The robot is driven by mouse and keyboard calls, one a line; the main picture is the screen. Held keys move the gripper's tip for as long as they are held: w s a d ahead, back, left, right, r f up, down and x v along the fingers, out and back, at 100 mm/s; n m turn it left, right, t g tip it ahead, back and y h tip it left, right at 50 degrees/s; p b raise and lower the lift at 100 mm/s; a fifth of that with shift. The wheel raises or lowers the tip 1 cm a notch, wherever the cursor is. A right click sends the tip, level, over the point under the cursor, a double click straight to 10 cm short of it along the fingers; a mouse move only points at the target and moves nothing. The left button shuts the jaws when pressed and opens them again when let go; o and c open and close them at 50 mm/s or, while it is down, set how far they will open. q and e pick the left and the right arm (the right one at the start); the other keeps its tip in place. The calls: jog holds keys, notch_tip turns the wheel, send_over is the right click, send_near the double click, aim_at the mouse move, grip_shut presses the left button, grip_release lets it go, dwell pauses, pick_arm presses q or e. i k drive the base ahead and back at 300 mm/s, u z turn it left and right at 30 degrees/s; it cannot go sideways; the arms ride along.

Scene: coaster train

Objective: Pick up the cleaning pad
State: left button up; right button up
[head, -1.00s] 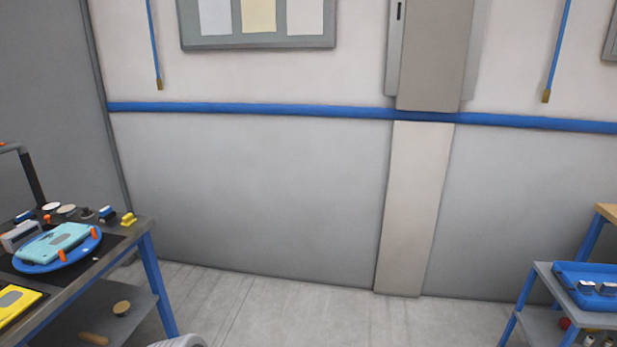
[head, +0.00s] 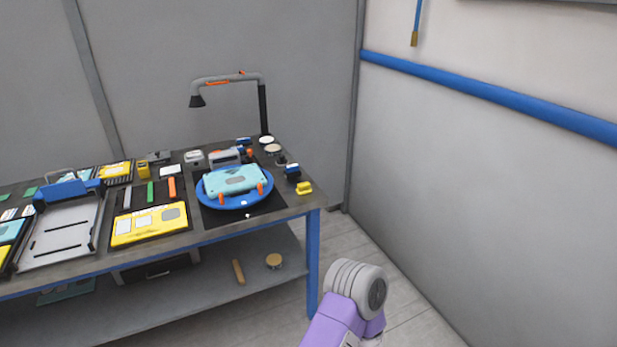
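I cannot tell for sure which item is the cleaning pad. Small candidates at the back right of the workbench (head: 215,229) include a white round disc (head: 266,139), a beige round disc (head: 273,148) and a small yellow block (head: 304,188) near the right corner. They lie around a blue round stand (head: 208,203) that holds a light-blue case (head: 233,179) with orange clips. Neither of my grippers shows. Only a purple and grey part of my own arm is in view at the bottom, right of the bench.
A grey lamp (head: 228,79) arches over the bench's back. A yellow panel (head: 149,224), a grey tray with a blue bar (head: 62,235) and several tools fill the top. Floor right of the bench is clear.

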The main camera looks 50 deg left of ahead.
aim_at(303, 188)
jog(key=u, duration=0.8)
jog(key=i, duration=1.3)
jog(key=u, duration=1.25)
